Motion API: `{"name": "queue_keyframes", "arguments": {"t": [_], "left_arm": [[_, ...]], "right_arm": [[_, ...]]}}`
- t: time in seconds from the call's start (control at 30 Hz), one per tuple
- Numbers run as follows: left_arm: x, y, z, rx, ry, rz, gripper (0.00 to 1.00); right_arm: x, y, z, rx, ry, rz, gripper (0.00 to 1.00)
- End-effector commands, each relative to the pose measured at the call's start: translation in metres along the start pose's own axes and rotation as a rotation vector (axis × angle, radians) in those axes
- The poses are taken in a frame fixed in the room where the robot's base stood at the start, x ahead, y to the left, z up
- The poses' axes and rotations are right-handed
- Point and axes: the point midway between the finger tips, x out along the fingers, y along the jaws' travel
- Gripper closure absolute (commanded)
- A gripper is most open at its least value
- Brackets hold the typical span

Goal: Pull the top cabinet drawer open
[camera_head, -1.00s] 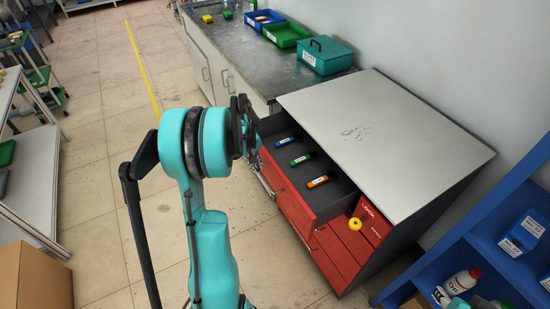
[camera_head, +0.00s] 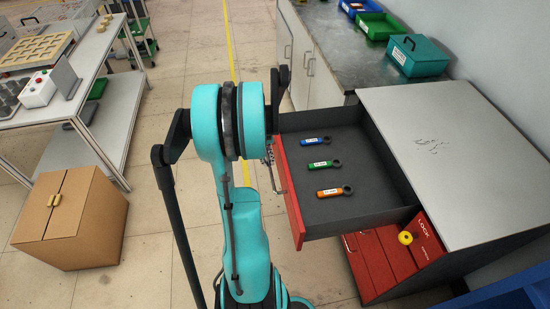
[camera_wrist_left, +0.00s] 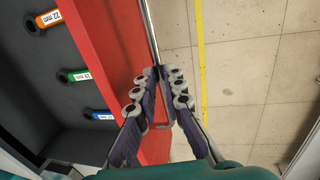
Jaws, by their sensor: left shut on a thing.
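The top drawer (camera_head: 300,205) of the red and grey cabinet (camera_head: 455,160) stands well out from the cabinet body. Inside lie a blue wrench (camera_head: 316,141), a green wrench (camera_head: 325,164) and an orange wrench (camera_head: 335,191). The drawer's metal handle (camera_wrist_left: 152,35) runs along its red front. My left gripper (camera_wrist_left: 160,97) is at the handle, its fingers shut around the bar in the left wrist view. In the head view my left arm hides most of that gripper. My right gripper is in neither view.
A yellow knob (camera_head: 405,238) sits on the red lock panel below the drawer. A workbench (camera_head: 345,50) with a teal box (camera_head: 418,56) stands behind.

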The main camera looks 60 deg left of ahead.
Motion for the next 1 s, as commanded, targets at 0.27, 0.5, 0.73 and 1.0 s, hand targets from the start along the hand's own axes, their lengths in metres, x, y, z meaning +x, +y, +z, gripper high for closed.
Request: {"name": "queue_keyframes", "arguments": {"t": [0.27,0.5,0.73,1.0], "left_arm": [[0.000,-0.002,0.001,0.000,-0.002,-0.001,1.00],[0.000,-0.002,0.000,0.000,-0.001,-0.001,0.69],[0.000,-0.002,0.000,0.000,0.000,0.000,0.69],[-0.027,-0.002,0.000,-0.002,0.000,0.000,0.69]], "right_arm": [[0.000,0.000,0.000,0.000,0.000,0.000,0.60],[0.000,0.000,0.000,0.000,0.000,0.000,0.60],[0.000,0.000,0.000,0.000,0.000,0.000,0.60],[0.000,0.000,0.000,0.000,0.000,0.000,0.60]]}}
